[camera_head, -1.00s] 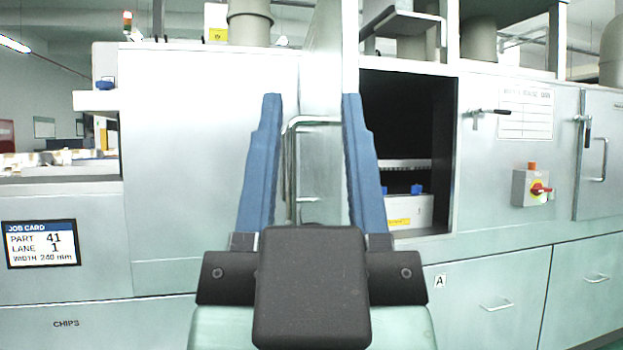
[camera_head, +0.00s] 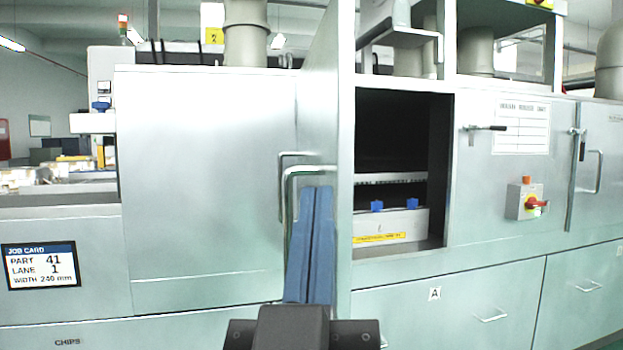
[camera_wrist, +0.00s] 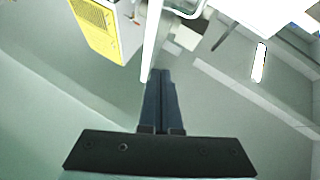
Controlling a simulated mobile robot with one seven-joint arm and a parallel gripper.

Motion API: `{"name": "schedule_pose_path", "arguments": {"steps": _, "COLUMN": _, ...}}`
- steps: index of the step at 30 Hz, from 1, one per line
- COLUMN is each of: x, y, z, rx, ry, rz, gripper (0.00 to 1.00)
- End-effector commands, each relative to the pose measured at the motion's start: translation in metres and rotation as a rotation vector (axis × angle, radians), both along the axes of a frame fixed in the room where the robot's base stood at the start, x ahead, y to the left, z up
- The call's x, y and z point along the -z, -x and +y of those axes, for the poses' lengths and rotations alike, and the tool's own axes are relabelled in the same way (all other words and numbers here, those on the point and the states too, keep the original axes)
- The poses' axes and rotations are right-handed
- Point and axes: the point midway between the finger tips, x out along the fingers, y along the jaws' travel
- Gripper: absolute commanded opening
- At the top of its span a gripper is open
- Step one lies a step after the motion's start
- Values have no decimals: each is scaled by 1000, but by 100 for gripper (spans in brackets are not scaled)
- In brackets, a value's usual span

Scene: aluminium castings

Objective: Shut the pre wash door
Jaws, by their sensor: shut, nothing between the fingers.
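The pre wash door (camera_head: 318,110) stands open, swung out toward me and seen nearly edge-on, at the left side of a dark opening (camera_head: 400,130) in the machine. A bar handle (camera_head: 290,205) is on the door's left-hand face. My gripper (camera_head: 317,188) is shut and empty, its blue fingers together in front of the door just below the top of the handle. I cannot tell whether the fingers touch the handle or the door. In the wrist view the shut fingers (camera_wrist: 160,72) point at the pale door edge (camera_wrist: 152,45).
Inside the opening is a pale box with blue knobs (camera_head: 390,225) and a yellow label. A job card (camera_head: 41,265) is at left.

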Motion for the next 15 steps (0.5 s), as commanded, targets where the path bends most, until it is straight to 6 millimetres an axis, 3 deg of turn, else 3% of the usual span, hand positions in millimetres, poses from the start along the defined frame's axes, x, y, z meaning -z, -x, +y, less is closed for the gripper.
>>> {"name": "schedule_pose_path", "arguments": {"steps": 1, "x": -15, "y": -9, "z": 0, "rx": 38, "ry": 29, "rz": 47, "gripper": 0}}
{"name": "schedule_pose_path", "arguments": {"steps": 9, "x": -5, "y": -36, "z": 1, "rx": 232, "ry": 234, "rz": 251, "gripper": 0}}
{"name": "schedule_pose_path", "arguments": {"steps": 15, "x": 4, "y": -42, "z": 7, "rx": 343, "ry": 427, "rz": 387, "gripper": 0}}
